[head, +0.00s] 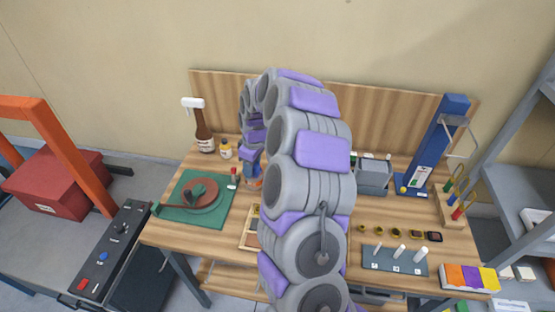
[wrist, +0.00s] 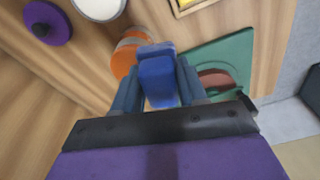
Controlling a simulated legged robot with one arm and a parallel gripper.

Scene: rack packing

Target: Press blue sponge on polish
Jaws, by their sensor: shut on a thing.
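My gripper (wrist: 158,92) is shut on the blue sponge (wrist: 157,78), which shows between its two fingers in the wrist view. An orange round container (wrist: 127,58), which looks like the polish, is just beyond the sponge and partly hidden by it. I cannot tell whether the sponge touches it. In the head view my gripper (head: 251,168) points down over the wooden table, left of my arm links. The sponge is hard to make out there, and my arm hides part of the table.
A green mat (head: 222,218) with a reddish-brown plate (head: 211,199) lies to the left. A blue stand (head: 433,150) and a grey peg block (head: 394,262) are on the right.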

